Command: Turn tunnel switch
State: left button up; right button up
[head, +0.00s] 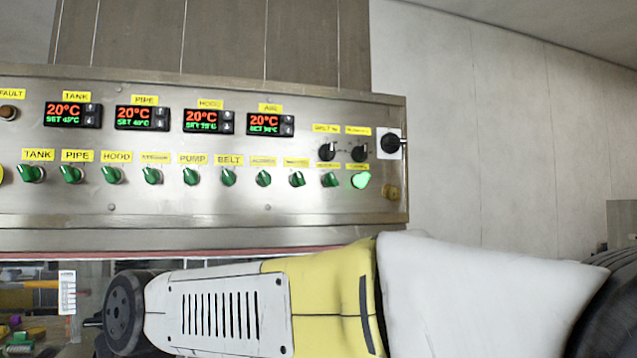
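A steel control panel (200,212) fills the left and middle of the head view. A row of green rotary switches runs along it, under yellow labels. I can read TANK, PIPE, HOOD, PUMP and BELT; several other labels are too blurred, so I cannot tell by its label which one is the tunnel switch. The rightmost switch (361,180) glows bright green; the others, such as the belt switch (228,177), look darker. My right arm crosses below the panel from the right, apart from the switches. Its fingers do not show. My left gripper is out of view.
Red and green temperature displays (270,124) line the upper panel, each reading 20°C. Two black knobs (327,151) and a black rotary switch on a white plate (390,143) are at the upper right. Several coloured items lie at the lower left.

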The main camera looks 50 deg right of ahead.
aim_at(360, 180)
jog(key=j+z, duration=0.2)
jog(key=z, duration=0.25)
jog(key=k+j+z, duration=0.15)
jog(key=z, duration=0.3)
jog(key=k+j+z, duration=0.15)
jog(key=z, duration=0.3)
jog(key=k+j, duration=0.15)
jog(key=j, duration=0.05)
